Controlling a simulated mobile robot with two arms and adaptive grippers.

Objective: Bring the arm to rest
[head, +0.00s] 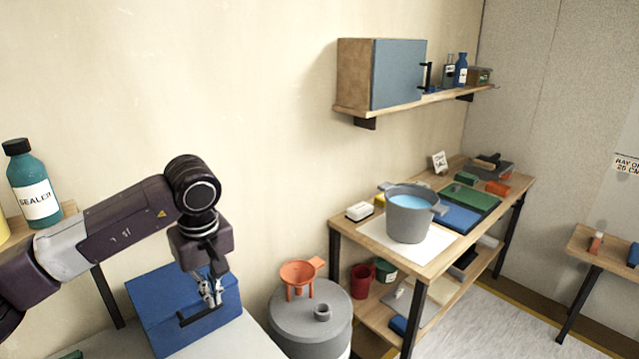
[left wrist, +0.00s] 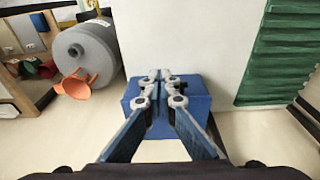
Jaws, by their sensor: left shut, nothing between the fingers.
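My left arm (head: 125,218) comes in from the left in the head view and bends down at the wrist. My left gripper (head: 212,302) points down over the front of a blue box (head: 160,308) with a dark handle. In the left wrist view the gripper's fingers (left wrist: 163,78) are together with nothing between them, and the blue box (left wrist: 200,95) lies behind them. I cannot tell whether the fingertips touch the box. My right gripper is not in view.
A grey drum (head: 305,325) with an orange funnel (head: 300,272) stands right of the box. A workbench (head: 445,262) holds a grey pot (head: 408,215) of blue liquid. A teal sealer bottle (head: 32,185) is at the far left. A shelf (head: 400,106) hangs on the wall.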

